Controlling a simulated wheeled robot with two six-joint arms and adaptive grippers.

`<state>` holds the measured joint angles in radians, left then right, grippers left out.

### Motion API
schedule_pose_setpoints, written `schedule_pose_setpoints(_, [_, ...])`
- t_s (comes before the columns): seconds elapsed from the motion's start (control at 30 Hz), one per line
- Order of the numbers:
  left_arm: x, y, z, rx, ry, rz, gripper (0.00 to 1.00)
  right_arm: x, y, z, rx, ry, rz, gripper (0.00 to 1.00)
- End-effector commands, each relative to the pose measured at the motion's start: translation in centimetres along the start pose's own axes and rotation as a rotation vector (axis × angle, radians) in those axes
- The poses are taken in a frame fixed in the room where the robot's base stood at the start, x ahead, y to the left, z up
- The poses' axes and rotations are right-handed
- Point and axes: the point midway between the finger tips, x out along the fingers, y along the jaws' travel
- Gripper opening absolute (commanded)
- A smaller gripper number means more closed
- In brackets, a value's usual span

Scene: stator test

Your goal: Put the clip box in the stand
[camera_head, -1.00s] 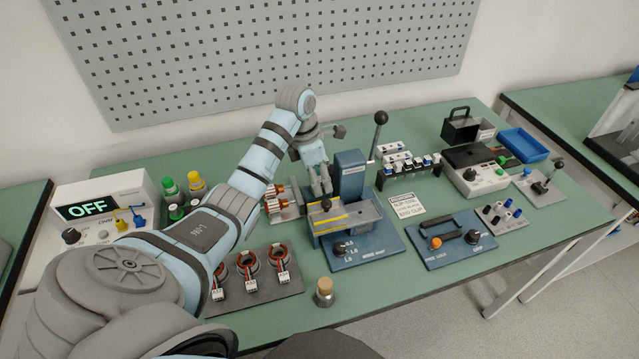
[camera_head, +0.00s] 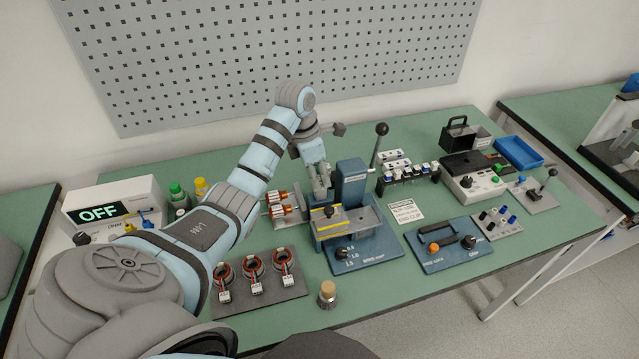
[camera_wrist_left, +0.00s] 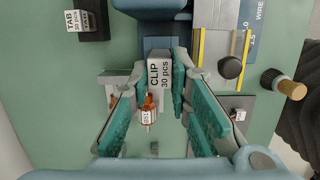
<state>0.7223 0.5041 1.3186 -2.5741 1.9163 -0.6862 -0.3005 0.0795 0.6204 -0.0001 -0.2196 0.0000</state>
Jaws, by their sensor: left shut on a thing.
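My left gripper (camera_head: 320,188) is shut on the clip box (camera_wrist_left: 158,72), a light box labelled "CLIP 30 pcs", held between its fingertips in the left wrist view. In the head view the fingers largely hide the box. The gripper is beside the back left of the blue press (camera_head: 352,185). A dark stand (camera_wrist_left: 95,33) with a box labelled "TAB 30 pcs" shows at the upper left of the left wrist view. My right gripper is not in view.
Copper-wound parts (camera_head: 283,205) lie left of the press. The press lever (camera_head: 380,140) rises at its right. Several terminals (camera_head: 410,172) stand in a rack behind.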

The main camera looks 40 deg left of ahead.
Motion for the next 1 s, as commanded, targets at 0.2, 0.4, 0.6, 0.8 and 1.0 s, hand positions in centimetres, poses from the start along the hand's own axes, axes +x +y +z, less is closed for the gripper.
schedule_pose_setpoints(0.2, [-2.1,0.0,0.5,0.001,-0.004,0.001,0.00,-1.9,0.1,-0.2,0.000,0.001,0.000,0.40])
schedule_pose_setpoints(0.4, [-1.9,0.0,0.5,0.001,-0.002,0.000,0.00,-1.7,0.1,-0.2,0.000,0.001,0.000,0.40])
schedule_pose_setpoints(0.6, [-2.9,0.0,0.6,0.001,-0.002,0.000,0.00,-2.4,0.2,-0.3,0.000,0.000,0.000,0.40])
schedule_pose_setpoints(0.8, [-7.0,0.0,1.5,0.002,-0.003,0.001,0.00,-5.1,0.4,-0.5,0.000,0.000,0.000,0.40])
schedule_pose_setpoints(1.0, [-4.5,-0.1,0.9,0.000,0.001,-0.003,0.00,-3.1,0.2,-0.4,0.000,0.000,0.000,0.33])
